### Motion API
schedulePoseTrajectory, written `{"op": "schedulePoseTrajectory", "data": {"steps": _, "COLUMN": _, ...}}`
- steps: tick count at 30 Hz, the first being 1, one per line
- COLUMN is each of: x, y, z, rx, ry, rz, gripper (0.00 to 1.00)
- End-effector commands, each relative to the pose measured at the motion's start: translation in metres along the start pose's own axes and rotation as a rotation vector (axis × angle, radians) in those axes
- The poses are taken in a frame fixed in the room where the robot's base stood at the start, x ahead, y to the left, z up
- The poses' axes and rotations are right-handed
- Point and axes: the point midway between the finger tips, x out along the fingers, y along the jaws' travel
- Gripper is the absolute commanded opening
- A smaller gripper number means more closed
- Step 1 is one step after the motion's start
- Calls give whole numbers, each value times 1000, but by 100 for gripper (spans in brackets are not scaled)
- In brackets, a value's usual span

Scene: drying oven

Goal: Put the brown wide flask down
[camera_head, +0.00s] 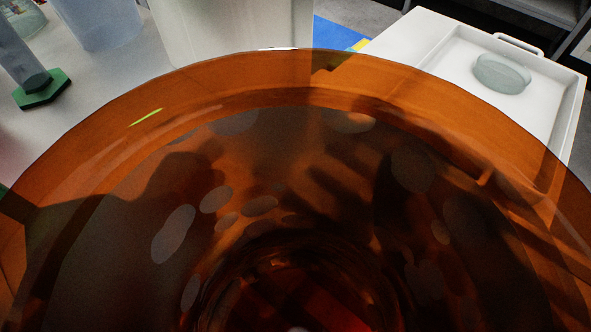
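The brown wide flask (190,95) is see-through amber glass. It fills most of the view, very close to the camera, with its wide round edge arching across the upper part. Rings in the glass narrow toward the bottom middle. Dark shapes and pale oval spots show in or through the glass; I cannot tell whether the dark shapes are my gripper, shadows or reflections. No fingertips can be made out clearly, so their hold on the flask does not show. The flask's underside and what lies directly beneath it are hidden.
A white tray (455,72) at the upper right holds a round clear glass dish (502,74). At the upper left stand a cylinder on a green base (42,90), a bluish clear vessel (95,22) and a large pale container (230,30). Some light tabletop (85,125) is bare there.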

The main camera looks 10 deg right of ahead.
Motion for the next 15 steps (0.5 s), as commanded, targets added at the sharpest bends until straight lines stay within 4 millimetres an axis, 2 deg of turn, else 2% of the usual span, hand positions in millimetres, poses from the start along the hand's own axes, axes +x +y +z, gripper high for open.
{"op": "schedulePoseTrajectory", "data": {"steps": 1, "x": -1, "y": 0, "z": 5, "rx": 0, "ry": 2, "rz": -1, "gripper": 0}}
{"op": "schedulePoseTrajectory", "data": {"steps": 12, "x": 0, "y": 0, "z": 7, "rx": 1, "ry": 3, "rz": -1, "gripper": 0}}
{"op": "schedulePoseTrajectory", "data": {"steps": 13, "x": 0, "y": 0, "z": 6, "rx": 0, "ry": 3, "rz": -1, "gripper": 60}}
{"op": "schedulePoseTrajectory", "data": {"steps": 15, "x": 0, "y": 0, "z": 6, "rx": 0, "ry": 3, "rz": -1, "gripper": 76}}
